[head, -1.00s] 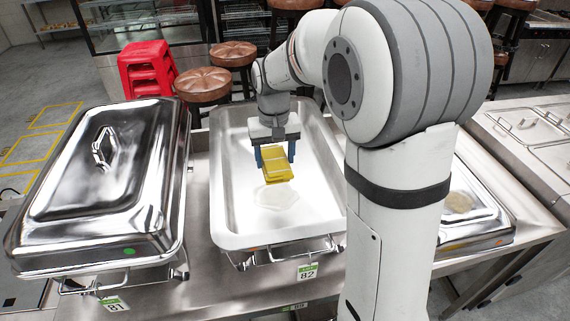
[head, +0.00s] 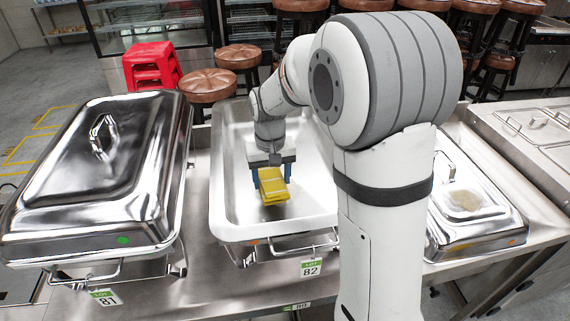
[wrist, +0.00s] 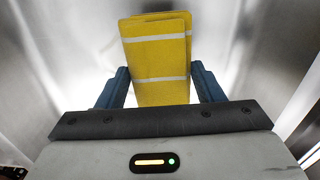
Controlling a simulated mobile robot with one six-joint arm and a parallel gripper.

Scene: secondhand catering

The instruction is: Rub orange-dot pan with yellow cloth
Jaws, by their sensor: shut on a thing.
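The yellow cloth (head: 273,193), folded with white stripes, is held between the blue fingers of my gripper (head: 271,176). The wrist view also shows the cloth (wrist: 160,65) upright between the jaws. My gripper is low inside the open, shiny middle pan (head: 228,190), which has a small orange dot on its front rim. Whether the cloth touches the pan floor cannot be told. The cloth covers part of the floor. A closed dish at right (head: 480,224) also bears an orange dot and has a brownish patch on its lid; my arm partly hides it.
A lidded dish (head: 75,205) with a green dot stands close on the left. Lot tags 81 (head: 105,297) and 82 (head: 311,268) hang in front. The pan's raised walls surround my gripper. Stools (head: 207,87) stand behind the steel counter.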

